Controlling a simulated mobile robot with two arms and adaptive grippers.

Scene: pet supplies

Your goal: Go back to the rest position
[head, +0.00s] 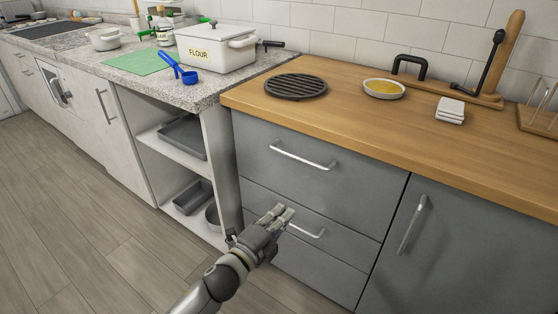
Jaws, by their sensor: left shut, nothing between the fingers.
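My left gripper (285,214) shows at the lower middle of the head view, in front of the grey drawers. It is shut and empty. Its fingertips overlap the left end of the lower drawer handle (308,231) in the picture; whether they touch it I cannot tell. My right gripper is not in view.
A grey cabinet with a wooden counter (345,105) stands close ahead, bearing a black round trivet (296,87), a yellow-filled bowl (384,89) and white stacked cloths (451,110). A flour box (207,50) and blue scoop (187,76) stand left. The wooden floor (90,220) at left is clear.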

